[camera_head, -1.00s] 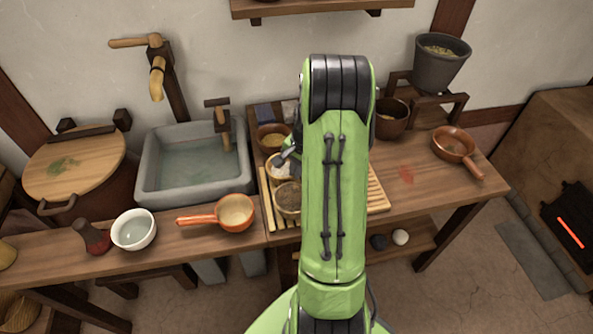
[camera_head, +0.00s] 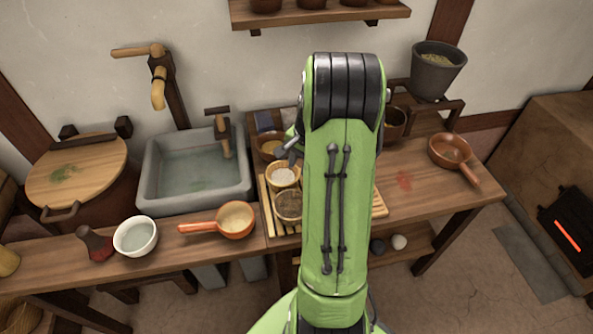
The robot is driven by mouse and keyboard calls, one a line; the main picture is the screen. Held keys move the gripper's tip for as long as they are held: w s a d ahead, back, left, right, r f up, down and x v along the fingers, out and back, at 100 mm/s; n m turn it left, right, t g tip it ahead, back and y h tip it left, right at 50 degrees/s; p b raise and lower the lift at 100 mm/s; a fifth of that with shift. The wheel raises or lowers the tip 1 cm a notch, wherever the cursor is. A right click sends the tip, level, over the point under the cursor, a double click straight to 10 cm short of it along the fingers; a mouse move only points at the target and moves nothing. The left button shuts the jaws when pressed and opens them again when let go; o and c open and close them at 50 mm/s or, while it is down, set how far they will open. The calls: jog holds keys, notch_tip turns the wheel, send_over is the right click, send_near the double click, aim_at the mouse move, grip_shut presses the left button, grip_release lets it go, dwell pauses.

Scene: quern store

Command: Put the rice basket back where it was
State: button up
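A small light-coloured basket with white, rice-like contents (camera_head: 284,175) stands upright on the slatted wooden rack (camera_head: 266,208) in the head view. A second round container with brownish contents (camera_head: 288,206) is just in front of it, partly covered by my arm. My gripper (camera_head: 290,150) shows only as a small grey part at the left edge of my green arm. It appears just behind and above the rice basket, and the basket's rim looks clear of it. The arm hides the rest of the gripper, so its opening cannot be seen.
A bowl (camera_head: 269,147) stands behind the rack. To the left are an orange-handled pan (camera_head: 236,219), a white bowl (camera_head: 136,237) and a stone sink (camera_head: 195,172). To the right, a brown pan (camera_head: 450,150) and a grey bucket (camera_head: 437,72) on a stand flank bare tabletop.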

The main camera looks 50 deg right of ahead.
jog(key=s+a+r+n+t+h+p, duration=0.1)
jog(key=s+a+r+n, duration=0.2)
jog(key=a+r+n, duration=0.95)
jog(key=s+a+r+n+t, duration=0.2)
jog(key=s+a+r, duration=0.3)
jog(key=s+a, duration=0.6)
jog(key=a+n, duration=0.1)
jog(key=a, duration=0.2)
jog(key=shift+s+a+r+y, duration=0.2)
jog(key=shift+a+y, duration=0.1)
jog(key=shift+a, duration=0.05)
jog(key=shift+n, duration=0.25)
notch_tip(320, 180, up, 5)
jog(key=p, duration=0.5)
jog(key=shift+r, duration=0.1)
